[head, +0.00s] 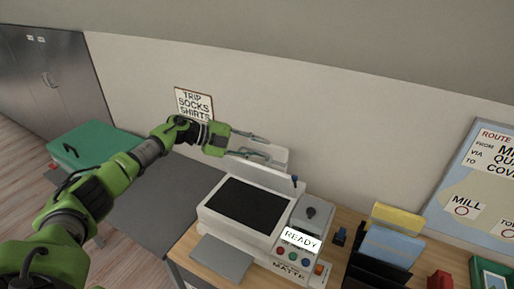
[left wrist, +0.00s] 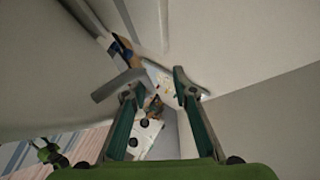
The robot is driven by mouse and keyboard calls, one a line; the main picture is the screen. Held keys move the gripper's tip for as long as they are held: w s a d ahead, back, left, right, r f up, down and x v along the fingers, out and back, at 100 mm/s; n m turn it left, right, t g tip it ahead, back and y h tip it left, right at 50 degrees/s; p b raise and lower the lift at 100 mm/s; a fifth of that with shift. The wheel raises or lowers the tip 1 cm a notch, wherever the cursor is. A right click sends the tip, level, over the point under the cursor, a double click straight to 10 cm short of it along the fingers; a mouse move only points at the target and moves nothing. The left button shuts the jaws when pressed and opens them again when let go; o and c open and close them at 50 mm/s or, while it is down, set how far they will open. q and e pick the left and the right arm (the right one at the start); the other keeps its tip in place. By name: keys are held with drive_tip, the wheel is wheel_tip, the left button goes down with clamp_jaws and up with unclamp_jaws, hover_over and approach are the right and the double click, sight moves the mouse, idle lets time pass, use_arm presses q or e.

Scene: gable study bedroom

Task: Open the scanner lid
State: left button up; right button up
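The white scanner (head: 205,217) stands on the wooden desk, its dark glass bed (head: 245,205) uncovered. Its pale lid (head: 262,176) stands raised along the bed's back edge, seen nearly edge-on. My left gripper (head: 267,148) is above and behind the lid, near the wall, its two fingers spread. In the left wrist view the fingers (left wrist: 155,88) are also apart with nothing gripped between them. I cannot tell whether a finger touches the lid. My right gripper is not in view.
A display reading READY (head: 301,238) and coloured buttons sit on the scanner's right side. A grey sheet (head: 222,258) lies in front. Black file holders (head: 372,272) and a red object (head: 440,281) stand to the right. A green case (head: 92,148) is at left.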

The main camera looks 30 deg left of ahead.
use_arm(q)
drive_tip(key=shift+s+d+f, duration=0.1)
drive_tip(key=shift+d+f, duration=0.05)
drive_tip(key=shift+f, duration=0.5)
drive_tip(key=shift+s+a+r, duration=0.25)
drive_tip(key=shift+s+a, duration=0.05)
drive_tip(key=shift+a, duration=0.2)
drive_tip(key=v, duration=1.1)
drive_tip(key=shift+r, duration=0.45)
drive_tip(key=shift+r, duration=0.1)
drive_tip(key=shift+a, duration=0.1)
